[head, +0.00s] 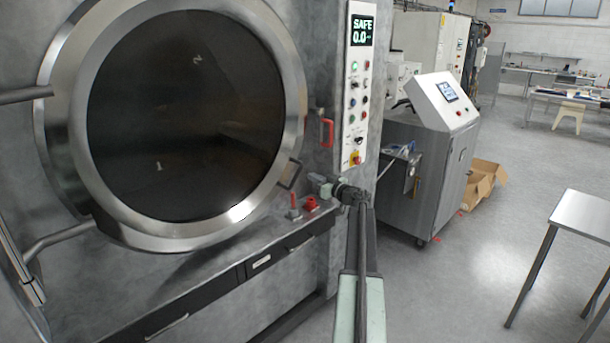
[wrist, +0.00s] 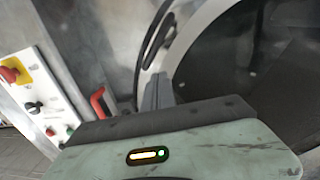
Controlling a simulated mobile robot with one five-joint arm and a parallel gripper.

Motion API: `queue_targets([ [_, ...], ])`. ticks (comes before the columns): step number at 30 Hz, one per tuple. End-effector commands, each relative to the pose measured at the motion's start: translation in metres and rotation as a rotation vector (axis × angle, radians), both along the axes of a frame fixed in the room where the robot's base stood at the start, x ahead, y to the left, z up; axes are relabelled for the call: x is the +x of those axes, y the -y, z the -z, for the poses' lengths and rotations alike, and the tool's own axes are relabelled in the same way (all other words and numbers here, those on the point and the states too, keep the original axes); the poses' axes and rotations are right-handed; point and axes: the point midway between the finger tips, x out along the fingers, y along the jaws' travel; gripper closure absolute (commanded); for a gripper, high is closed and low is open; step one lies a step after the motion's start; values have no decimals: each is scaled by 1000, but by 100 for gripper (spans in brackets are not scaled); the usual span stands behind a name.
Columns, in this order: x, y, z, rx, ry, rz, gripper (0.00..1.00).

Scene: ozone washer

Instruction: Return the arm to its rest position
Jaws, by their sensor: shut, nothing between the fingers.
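My arm reaches forward from the bottom of the head view. My gripper (head: 318,181) is at its end, just right of the washer's round door (head: 180,115), near the door's lower right rim. The gripper also shows in the wrist view (wrist: 158,88), with its fingers together and nothing seen between them. The dark door glass fills the right of that view. The door appears closed against the washer front. From these views I cannot tell whether the fingertips touch anything.
A control panel (head: 358,85) reading "SAFE 0.0" and a red handle (head: 327,132) are close to my gripper. Red fittings (head: 311,204) stand on the ledge below. A grey cabinet with a screen (head: 425,170), a cardboard box (head: 484,182) and a metal table (head: 585,220) are to the right, with open floor between.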

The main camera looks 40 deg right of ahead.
Motion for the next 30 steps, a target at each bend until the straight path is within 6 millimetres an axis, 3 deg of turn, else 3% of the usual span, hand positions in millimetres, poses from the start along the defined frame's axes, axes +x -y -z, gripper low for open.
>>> queue_targets([
  [11,-5,-1,0,-1,0,1,100],
  [14,7,-13,-7,-16,29,37,100],
  [18,46,-64,-28,-48,111,237,100],
  [20,58,-95,-25,-37,101,360,100],
  [23,64,-153,7,17,-24,535,100],
  [25,59,-202,44,64,-174,606,100],
  [30,31,-319,126,132,-560,609,100],
])
